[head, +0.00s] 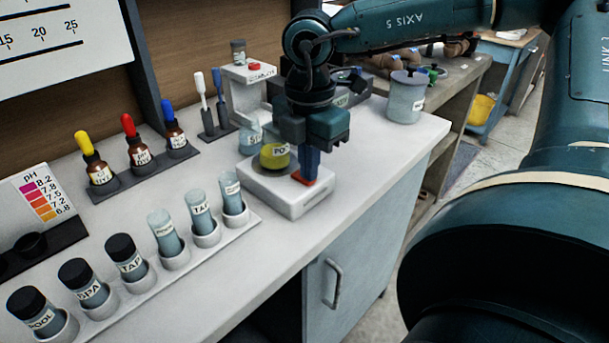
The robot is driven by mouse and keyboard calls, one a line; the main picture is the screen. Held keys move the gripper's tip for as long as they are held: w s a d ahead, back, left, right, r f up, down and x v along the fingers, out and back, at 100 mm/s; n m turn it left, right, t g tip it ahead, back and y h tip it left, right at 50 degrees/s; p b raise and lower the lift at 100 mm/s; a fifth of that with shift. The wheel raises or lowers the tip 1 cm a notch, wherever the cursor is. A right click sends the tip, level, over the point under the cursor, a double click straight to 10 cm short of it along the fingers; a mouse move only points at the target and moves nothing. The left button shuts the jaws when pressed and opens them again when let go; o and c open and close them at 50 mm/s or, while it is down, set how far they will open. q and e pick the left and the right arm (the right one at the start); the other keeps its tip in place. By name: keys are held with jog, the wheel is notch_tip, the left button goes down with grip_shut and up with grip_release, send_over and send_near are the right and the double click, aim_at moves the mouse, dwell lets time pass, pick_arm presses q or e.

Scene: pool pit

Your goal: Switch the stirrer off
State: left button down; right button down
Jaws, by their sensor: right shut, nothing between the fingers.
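The stirrer (282,196) is a low white box near the front edge of the counter. A vessel with yellow-green liquid (275,157) and a label stands on top of it. My left gripper is not in view.
A white dispenser with a red button (254,67) stands behind the stirrer. A rack (180,258) of several sample vials runs along the front left. Dropper bottles (138,147) stand behind it. A grey lidded jar (406,97) is at the right. Bare counter (365,150) lies right of the stirrer.

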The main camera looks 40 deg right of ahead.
jog(key=shift+f, duration=0.2)
jog(key=shift+r+p, duration=1.25)
jog(key=shift+r, duration=2.3)
